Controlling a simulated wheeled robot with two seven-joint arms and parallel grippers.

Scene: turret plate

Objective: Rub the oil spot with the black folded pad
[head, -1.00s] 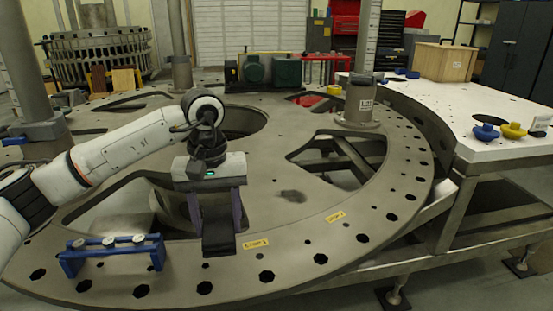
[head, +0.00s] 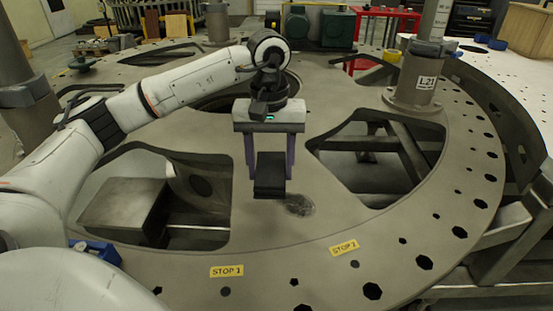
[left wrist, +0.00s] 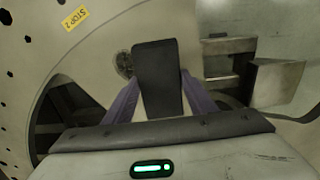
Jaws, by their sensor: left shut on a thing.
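My left gripper (head: 270,168) is shut on the black folded pad (head: 270,177), which hangs between its two purple fingers. In the left wrist view the pad (left wrist: 158,75) stands out ahead between the fingers. The dark oil spot (head: 299,204) lies on the turret plate (head: 330,225), just right of and nearer than the pad in the head view. The spot also shows in the left wrist view (left wrist: 125,64), beside the pad's left edge. I cannot tell whether the pad touches the plate. My right gripper is not in view.
Yellow labels STOP 1 (head: 227,271) and STOP 2 (head: 344,248) sit near the plate's front edge. Large cutouts open left and right of the spot. A post marked L21 (head: 414,90) stands at right. A blue holder (head: 92,252) is partly hidden by my arm at lower left.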

